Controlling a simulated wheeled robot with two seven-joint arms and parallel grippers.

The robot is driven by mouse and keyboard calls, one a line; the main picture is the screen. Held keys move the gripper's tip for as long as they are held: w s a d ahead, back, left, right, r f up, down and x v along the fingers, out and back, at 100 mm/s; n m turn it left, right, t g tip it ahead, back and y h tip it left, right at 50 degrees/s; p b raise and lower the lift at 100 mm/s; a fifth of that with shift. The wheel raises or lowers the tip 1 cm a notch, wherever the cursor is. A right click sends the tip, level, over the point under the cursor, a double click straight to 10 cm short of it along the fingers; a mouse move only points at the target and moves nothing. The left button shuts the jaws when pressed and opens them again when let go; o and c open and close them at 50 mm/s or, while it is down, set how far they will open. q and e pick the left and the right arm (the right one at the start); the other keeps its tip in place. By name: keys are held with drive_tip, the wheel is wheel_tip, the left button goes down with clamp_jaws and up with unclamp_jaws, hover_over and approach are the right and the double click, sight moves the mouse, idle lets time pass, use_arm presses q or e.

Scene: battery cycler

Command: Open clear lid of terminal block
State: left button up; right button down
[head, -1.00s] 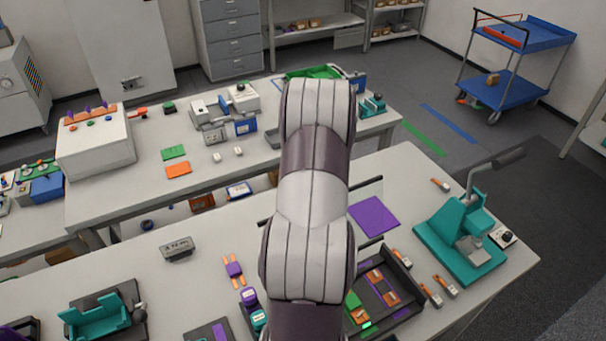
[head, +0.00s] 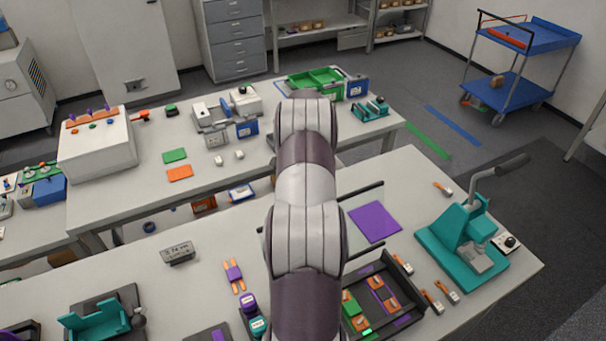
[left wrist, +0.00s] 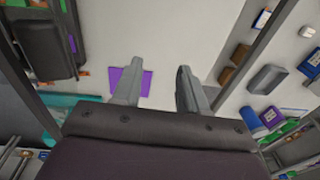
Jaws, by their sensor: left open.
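I cannot pick out a terminal block or its clear lid in either view. My left gripper (left wrist: 160,68) shows in the left wrist view, open, its two grey fingers apart with nothing between them but the pale tabletop beyond. A purple mat (left wrist: 147,82) lies beyond and partly behind one finger. In the head view one arm of mine rises through the middle and covers part of both tables; no gripper fingers show there. My right gripper is not seen.
On the near table are a teal press (head: 462,240), a black tray (head: 412,322) with orange and green parts, the purple mat (head: 375,222), a grey block (head: 178,252) and a teal fixture (head: 95,320). A white box (head: 97,150) stands on the far table.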

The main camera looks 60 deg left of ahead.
use_arm(q)
wheel_tip(320, 180, up, 13)
drive_tip(key=p, duration=0.5)
drive_tip(key=shift+s+a+f+p, duration=0.15)
drive_tip(key=shift+s+p, duration=0.2)
drive_tip(key=shift+s, duration=0.05)
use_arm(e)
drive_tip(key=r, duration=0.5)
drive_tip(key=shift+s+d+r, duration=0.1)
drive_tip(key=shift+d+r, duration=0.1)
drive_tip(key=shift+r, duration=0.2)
use_arm(q)
drive_tip(key=shift+w+a+f, duration=0.1)
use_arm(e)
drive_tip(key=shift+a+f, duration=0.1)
